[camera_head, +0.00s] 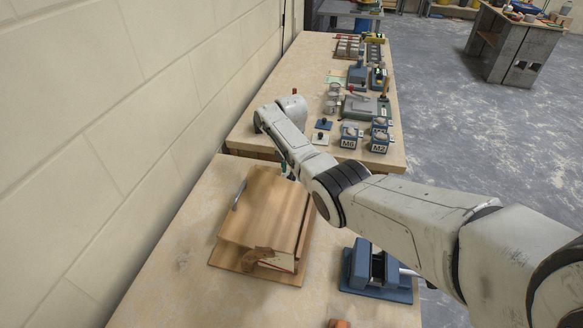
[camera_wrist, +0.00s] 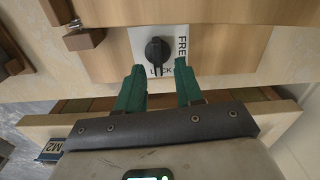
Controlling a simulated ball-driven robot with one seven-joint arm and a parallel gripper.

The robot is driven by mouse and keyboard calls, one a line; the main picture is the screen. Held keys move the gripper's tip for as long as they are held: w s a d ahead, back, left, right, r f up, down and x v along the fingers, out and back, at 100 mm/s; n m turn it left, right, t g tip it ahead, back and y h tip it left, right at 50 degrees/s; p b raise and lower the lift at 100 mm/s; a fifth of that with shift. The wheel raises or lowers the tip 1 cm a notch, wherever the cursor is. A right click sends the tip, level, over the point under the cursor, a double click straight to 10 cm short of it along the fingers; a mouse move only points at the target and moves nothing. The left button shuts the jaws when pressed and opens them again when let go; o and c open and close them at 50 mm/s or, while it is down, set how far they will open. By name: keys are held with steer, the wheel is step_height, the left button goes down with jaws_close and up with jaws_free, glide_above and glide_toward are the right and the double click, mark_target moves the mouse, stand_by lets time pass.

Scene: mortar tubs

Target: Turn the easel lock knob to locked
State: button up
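The easel (camera_head: 262,205), a wooden box form, stands on the near bench. In the wrist view its lock knob (camera_wrist: 157,48) is black and round on a white plate (camera_wrist: 139,36). I cannot clearly tell which word the knob points at. My gripper (camera_wrist: 158,69) has two green fingers, apart and empty, pointing at the plate. The fingertips are just below the knob in the picture, one to each side, without visible contact. In the head view my gripper (camera_head: 287,169) is mostly hidden by my arm, and the knob is hidden.
A blue vise-like fixture (camera_head: 375,270) stands right of the easel. The far bench holds blue blocks marked M0 (camera_head: 350,134) and M2 (camera_head: 379,142), plus several tools. A block wall (camera_head: 110,110) runs along the left.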

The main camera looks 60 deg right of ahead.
step_height(320, 180, up, 10)
steer(key=shift+b, duration=0.3)
